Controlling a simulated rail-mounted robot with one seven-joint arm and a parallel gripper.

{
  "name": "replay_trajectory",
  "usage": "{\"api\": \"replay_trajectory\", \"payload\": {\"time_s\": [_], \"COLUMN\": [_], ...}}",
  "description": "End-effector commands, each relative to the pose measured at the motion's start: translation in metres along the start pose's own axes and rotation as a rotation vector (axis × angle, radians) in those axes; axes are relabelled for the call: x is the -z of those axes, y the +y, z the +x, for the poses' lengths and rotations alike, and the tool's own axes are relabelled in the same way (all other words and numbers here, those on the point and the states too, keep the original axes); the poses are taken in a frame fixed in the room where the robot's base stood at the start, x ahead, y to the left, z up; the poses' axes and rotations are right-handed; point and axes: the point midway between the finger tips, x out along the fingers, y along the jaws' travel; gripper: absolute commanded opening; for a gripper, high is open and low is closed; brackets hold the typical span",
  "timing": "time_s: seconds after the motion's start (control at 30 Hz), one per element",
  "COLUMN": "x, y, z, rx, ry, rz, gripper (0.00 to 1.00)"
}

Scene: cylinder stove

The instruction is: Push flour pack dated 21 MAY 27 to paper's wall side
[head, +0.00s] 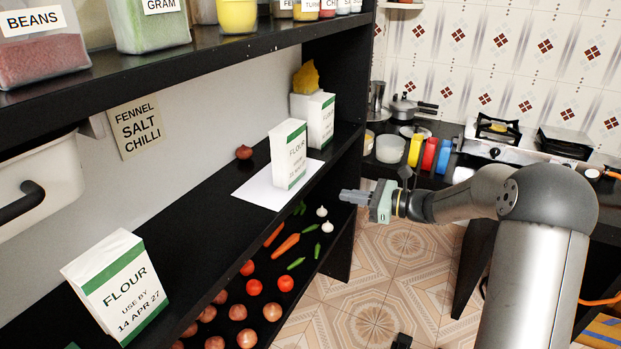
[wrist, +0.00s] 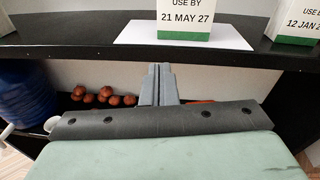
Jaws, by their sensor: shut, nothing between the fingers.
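The flour pack dated 21 MAY 27 (wrist: 185,20) is a white box with a green band. It stands upright on the white paper (wrist: 130,33), close to the paper's front, room-side edge. In the head view this pack (head: 288,153) has bare paper (head: 250,190) between it and the wall. My gripper (head: 350,197) is shut and empty, off the shelf's front edge, with its fingers pointing toward the shelf. In the wrist view the closed fingertips (wrist: 158,68) are in front of the shelf edge, below the pack and apart from it. The pack's top is cut off there.
Another flour pack (head: 320,120) stands beyond the paper, dated 12 JAN in the wrist view (wrist: 297,22). A pack dated 14 APR 27 (head: 117,287) stands nearer. An onion (head: 244,152) sits near the wall. Vegetables lie on the lower shelf; an upper shelf (head: 180,55) hangs above.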

Motion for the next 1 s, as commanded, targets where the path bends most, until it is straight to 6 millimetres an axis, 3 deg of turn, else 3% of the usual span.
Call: {"api": "replay_trajectory", "payload": {"time_s": [0.1,0.27,0.7,1.0], "x": [0.005,0.002,-0.008,-0.011], "y": [-0.027,-0.035,-0.041,-0.045], "z": [-0.005,0.004,0.091,0.128], "rx": [0.067,0.085,0.081,0.085], "ry": [-0.086,-0.113,-0.109,-0.108], "rz": [0.078,0.101,0.098,0.097], "gripper": [0.00,0.00,0.00,0.00]}}
